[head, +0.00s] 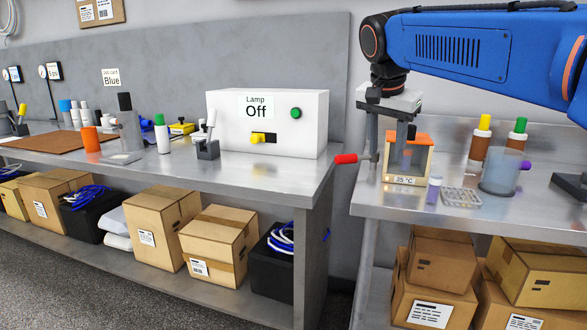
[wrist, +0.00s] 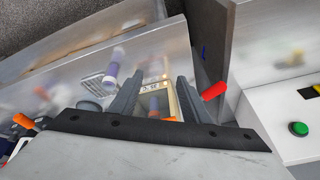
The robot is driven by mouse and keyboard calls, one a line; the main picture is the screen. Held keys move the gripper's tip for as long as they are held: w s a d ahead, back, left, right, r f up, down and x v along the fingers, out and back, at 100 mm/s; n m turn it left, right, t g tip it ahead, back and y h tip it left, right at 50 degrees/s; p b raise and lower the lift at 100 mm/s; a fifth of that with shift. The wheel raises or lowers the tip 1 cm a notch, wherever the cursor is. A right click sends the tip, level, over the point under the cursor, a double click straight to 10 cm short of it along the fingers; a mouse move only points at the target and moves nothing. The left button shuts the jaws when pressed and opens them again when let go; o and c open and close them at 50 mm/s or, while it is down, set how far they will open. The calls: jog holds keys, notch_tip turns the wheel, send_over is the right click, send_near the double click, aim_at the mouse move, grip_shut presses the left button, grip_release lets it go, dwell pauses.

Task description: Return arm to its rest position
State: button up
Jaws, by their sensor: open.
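My gripper (head: 388,150) is on the right side of the head view, pointing down with its fingers apart. In the wrist view my gripper (wrist: 158,88) shows two dark fingers spread with a gap between them.
On the right bench (head: 375,203) stand a purple-and-white vial (head: 434,190), a clear rack (head: 461,197), a translucent beaker (head: 498,178) and brown bottles (head: 481,145). A white lamp box (head: 285,140) reading "Off" stands on the left bench. A gap separates the benches.

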jog(key=s+d+f+n, duration=0.2)
jog(key=s+f+n, duration=0.1)
jog(key=s+f, duration=0.6)
jog(key=s+d+f+n+y, duration=0.1)
jog(key=s+d+f+n, duration=0.1)
jog(key=s+f, duration=0.8)
jog(key=s+d+f+n+t+y, duration=0.1)
jog(key=s+d+f+n, duration=0.2)
jog(key=s+f, duration=0.7)
jog(key=shift+n, duration=0.4)
